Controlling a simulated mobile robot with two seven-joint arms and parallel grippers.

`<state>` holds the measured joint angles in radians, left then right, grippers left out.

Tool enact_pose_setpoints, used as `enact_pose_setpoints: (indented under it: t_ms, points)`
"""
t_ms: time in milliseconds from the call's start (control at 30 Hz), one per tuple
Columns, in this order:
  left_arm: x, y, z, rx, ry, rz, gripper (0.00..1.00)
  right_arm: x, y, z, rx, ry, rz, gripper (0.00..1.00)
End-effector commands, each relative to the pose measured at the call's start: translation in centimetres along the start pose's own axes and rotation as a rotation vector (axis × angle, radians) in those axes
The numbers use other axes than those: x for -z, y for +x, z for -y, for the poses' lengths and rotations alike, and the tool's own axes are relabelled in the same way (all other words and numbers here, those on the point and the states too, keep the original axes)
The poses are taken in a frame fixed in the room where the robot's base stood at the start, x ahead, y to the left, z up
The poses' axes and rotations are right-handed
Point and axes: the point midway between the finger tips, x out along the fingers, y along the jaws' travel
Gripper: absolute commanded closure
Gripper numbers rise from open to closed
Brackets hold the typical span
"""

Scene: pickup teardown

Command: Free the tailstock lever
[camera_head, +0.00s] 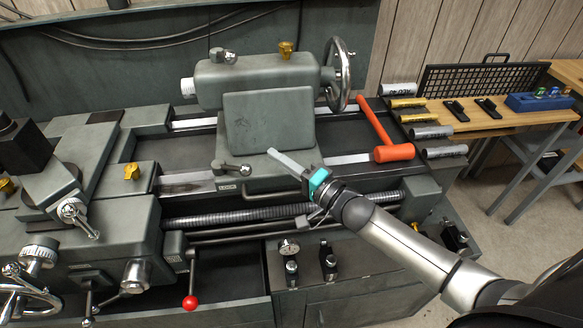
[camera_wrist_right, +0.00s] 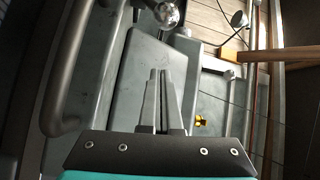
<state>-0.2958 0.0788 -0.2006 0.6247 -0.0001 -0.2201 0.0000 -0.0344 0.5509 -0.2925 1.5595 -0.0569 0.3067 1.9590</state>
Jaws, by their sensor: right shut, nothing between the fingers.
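The tailstock (camera_head: 268,120) is a grey casting on the lathe bed, with a chrome handwheel (camera_head: 336,78) at its right end. A short metal lever (camera_head: 236,169) with a rounded end lies roughly level at the front of its base. My right gripper (camera_head: 270,152) is shut and empty. In the head view its fingertips appear just right of the lever, apart from it. In the right wrist view the shut fingers (camera_wrist_right: 160,75) point up the picture over grey metal. A shiny rounded metal knob (camera_wrist_right: 166,14) shows beyond them; I cannot tell whether it is the lever's end. My left gripper is not in view.
An orange hammer (camera_head: 393,152) lies right of the tailstock, close to my right arm. Metal cylinders (camera_head: 430,132) lie beyond it. The lead screw (camera_head: 240,216) and a red-knobbed lever (camera_head: 190,302) are below. The carriage (camera_head: 70,170) stands left.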

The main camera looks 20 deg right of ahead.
Motion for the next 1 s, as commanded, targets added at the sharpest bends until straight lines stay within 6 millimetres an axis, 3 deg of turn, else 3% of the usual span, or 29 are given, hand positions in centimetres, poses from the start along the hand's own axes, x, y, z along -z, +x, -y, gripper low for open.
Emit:
enact_pose_setpoints:
  t_ms: [200, 500, 1000]
  points:
    - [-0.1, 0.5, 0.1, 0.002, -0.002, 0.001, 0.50, 0.0, 3.5, 0.1, 0.003, -0.001, 0.000, 1.00]
    - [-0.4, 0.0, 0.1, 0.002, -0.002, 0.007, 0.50, -3.5, 2.1, 0.0, 0.000, 0.002, 0.001, 1.00]
    - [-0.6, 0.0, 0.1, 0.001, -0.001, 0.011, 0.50, -3.9, 2.0, 0.1, 0.000, 0.000, -0.001, 1.00]
